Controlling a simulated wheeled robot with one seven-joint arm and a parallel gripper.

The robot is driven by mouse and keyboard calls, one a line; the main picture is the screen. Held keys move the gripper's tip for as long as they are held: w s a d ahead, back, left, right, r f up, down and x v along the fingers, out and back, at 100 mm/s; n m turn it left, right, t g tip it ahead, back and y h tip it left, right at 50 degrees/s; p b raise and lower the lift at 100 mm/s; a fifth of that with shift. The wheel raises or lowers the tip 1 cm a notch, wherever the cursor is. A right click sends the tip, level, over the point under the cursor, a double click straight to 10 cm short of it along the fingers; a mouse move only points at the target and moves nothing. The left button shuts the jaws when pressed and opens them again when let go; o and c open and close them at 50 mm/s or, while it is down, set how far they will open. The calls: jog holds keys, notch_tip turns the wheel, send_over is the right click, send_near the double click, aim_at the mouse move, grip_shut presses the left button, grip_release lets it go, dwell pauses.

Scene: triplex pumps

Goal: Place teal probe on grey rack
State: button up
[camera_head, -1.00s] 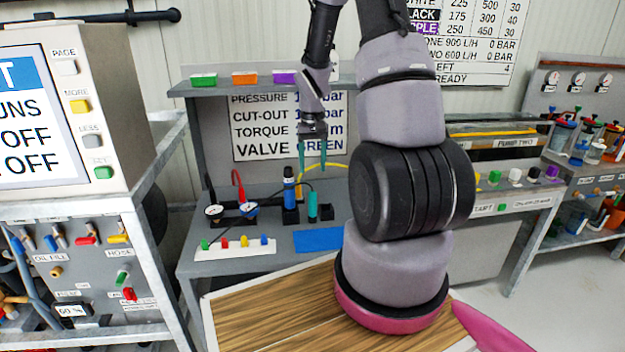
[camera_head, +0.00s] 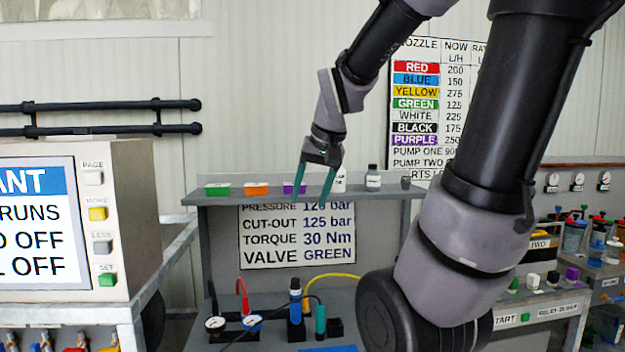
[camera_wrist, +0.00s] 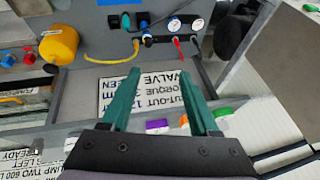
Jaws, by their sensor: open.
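The teal probe (camera_head: 320,319) stands upright in a black holder on the bench, just right of a taller blue tool (camera_head: 295,300). In the wrist view the teal probe (camera_wrist: 126,21) shows near the top, beyond my fingers. My gripper (camera_head: 310,203) has two teal fingers, spread apart and empty. It hangs in front of the shelf and the top of the sign, above the probe in the picture and apart from it. The fingers also fill the middle of the wrist view (camera_wrist: 160,66). I cannot tell which part is the grey rack.
The grey shelf (camera_head: 225,200) bears green (camera_head: 217,189), orange (camera_head: 256,189) and purple (camera_head: 294,188) blocks and small bottles, close to my fingers. Gauges and a red-cabled probe (camera_head: 243,292) stand left of the blue tool. A control panel (camera_head: 110,225) stands at left.

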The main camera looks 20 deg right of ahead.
jog(key=s+a+r+t+y, duration=0.1)
jog(key=s+a+r+t, duration=0.1)
jog(key=s+r, duration=0.2)
jog(key=s, duration=0.3)
jog(key=shift+s+a+r, duration=0.15)
jog(key=shift+s+a, duration=0.1)
jog(key=shift+a, duration=0.15)
